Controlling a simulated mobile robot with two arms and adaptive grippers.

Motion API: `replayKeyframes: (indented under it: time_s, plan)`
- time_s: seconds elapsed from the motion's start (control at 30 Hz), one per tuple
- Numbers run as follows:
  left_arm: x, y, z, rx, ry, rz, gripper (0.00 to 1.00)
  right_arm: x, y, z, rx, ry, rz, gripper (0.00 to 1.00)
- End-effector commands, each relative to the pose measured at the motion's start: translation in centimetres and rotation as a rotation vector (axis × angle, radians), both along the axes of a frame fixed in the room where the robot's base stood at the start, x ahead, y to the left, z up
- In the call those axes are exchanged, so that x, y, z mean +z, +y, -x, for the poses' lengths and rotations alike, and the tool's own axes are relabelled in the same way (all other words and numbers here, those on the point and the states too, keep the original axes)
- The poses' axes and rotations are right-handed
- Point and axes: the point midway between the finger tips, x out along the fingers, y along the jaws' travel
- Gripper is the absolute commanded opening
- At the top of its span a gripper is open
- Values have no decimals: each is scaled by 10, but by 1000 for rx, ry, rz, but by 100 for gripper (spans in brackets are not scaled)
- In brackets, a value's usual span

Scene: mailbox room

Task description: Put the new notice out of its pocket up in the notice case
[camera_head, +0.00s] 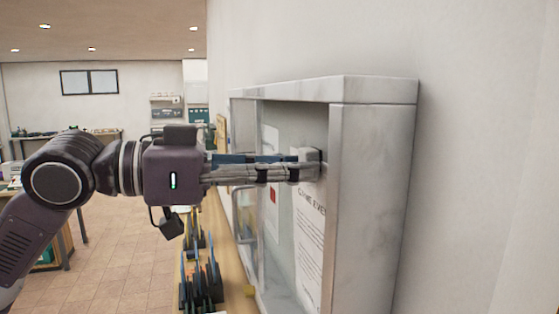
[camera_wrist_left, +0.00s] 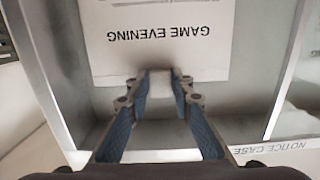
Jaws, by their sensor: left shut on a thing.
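A white notice headed "GAME EVENING" (camera_head: 309,235) is inside the grey-framed notice case (camera_head: 372,190) on the wall. In the left wrist view the notice (camera_wrist_left: 160,55) appears upside down against the case's back. My left gripper (camera_head: 306,165) reaches into the case from the left. Its fingers (camera_wrist_left: 159,82) are closed on a small pale block at the notice's top edge. Whether the notice touches the back panel is unclear. The case's label, "NOTICE CASE" (camera_wrist_left: 295,146), shows on its frame. My right gripper is out of view.
Another sheet with a red mark (camera_head: 272,170) is farther along in the case, partly behind my gripper. A handle (camera_head: 238,215) shows at the case's far side. Open floor lies to the left.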

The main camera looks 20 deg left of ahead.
Motion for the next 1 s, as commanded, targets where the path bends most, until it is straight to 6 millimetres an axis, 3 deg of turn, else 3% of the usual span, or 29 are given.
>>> replayKeyframes:
  time_s: [0.57, 1.0]
  plan:
    - [0, -1, 0, -1, -1, 2, 0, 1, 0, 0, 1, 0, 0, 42]
    - [-7, -1, 0, 0, 26, -42, 0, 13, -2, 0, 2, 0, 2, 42]
